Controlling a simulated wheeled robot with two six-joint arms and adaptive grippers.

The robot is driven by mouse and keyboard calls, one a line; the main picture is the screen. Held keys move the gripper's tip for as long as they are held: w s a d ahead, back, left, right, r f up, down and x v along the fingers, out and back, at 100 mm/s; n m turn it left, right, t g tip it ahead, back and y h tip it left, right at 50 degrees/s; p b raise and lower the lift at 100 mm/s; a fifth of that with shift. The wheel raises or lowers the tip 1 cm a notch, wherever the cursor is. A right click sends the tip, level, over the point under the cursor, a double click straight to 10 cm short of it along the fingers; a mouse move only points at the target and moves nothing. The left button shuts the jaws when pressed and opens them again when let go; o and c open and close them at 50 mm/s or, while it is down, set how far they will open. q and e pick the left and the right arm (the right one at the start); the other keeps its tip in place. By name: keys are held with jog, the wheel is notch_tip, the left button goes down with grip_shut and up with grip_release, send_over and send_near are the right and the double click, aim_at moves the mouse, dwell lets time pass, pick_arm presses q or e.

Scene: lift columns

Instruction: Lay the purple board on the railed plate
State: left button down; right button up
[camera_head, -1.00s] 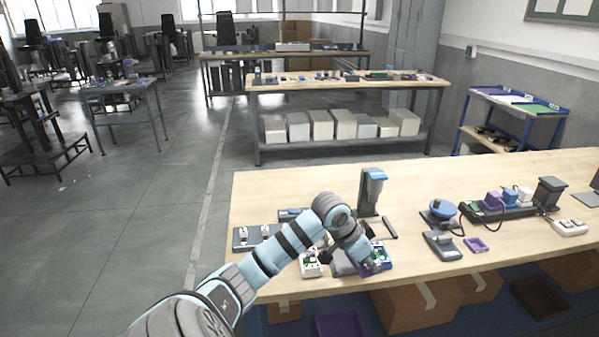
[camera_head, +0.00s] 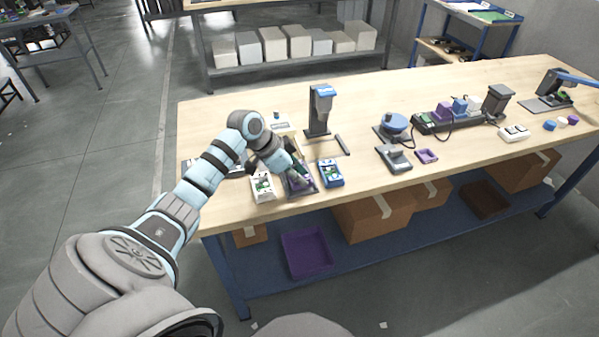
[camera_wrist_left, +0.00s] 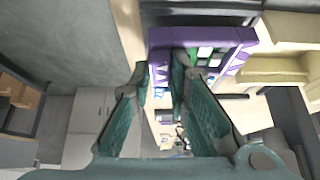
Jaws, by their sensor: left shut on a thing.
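My left gripper (camera_head: 301,172) is shut on the purple board (camera_wrist_left: 205,38). In the left wrist view, the board has a purple rim with green and white parts, and the gripper's teal fingers (camera_wrist_left: 160,72) close on its near edge. In the head view, the gripper points down over the dark grey railed plate (camera_head: 313,190) near the table's front edge, and purple shows under the fingertips. The arm hides part of the plate. I cannot tell whether the board touches the plate. My right gripper is not in view.
A white box with green parts (camera_head: 262,187) stands close left of the plate, and a blue box (camera_head: 331,173) close right. A dark stand with a blue top (camera_head: 320,110) rises behind. The wooden table (camera_head: 235,95) has free room at the back.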

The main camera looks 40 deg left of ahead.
pick_arm(q)
jog(key=shift+d, duration=0.1)
jog(key=shift+s, duration=0.1)
jog(key=shift+p, duration=0.35)
jog(key=shift+f+p, duration=0.35)
jog(key=shift+f, duration=0.15)
dwell(1.0)
jog(key=c, duration=1.4)
grip_release()
jog(key=shift+c, duration=0.2)
jog(key=shift+o, duration=0.4)
jog(key=o, duration=0.4)
jog(key=shift+c, duration=0.2)
